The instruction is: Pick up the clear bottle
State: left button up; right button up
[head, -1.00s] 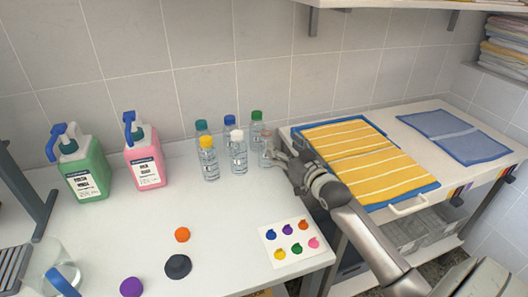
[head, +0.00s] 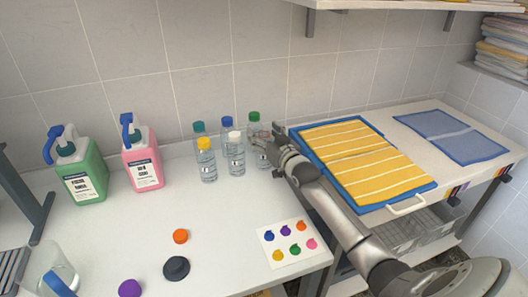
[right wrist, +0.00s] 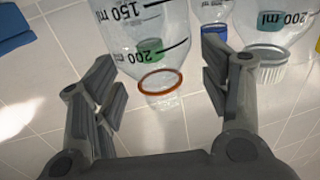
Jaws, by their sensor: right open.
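The clear, uncapped bottle (right wrist: 160,50) with an orange-brown ring at its mouth is between the fingers of my right gripper (right wrist: 160,72) in the right wrist view, which shows it upside down. The fingers are open, and I see a gap on both sides of the bottle. In the head view my right gripper (head: 266,142) reaches in from the right at the right end of the bottle group and hides most of this bottle. My left gripper is not in view.
Green (head: 84,178) and pink (head: 144,168) jugs are at left. A blue tray (head: 432,187) with a yellow striped towel is at right. The front table is mostly free.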

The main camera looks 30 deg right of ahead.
jog(key=c, duration=1)
jog(key=shift+r, duration=0.1)
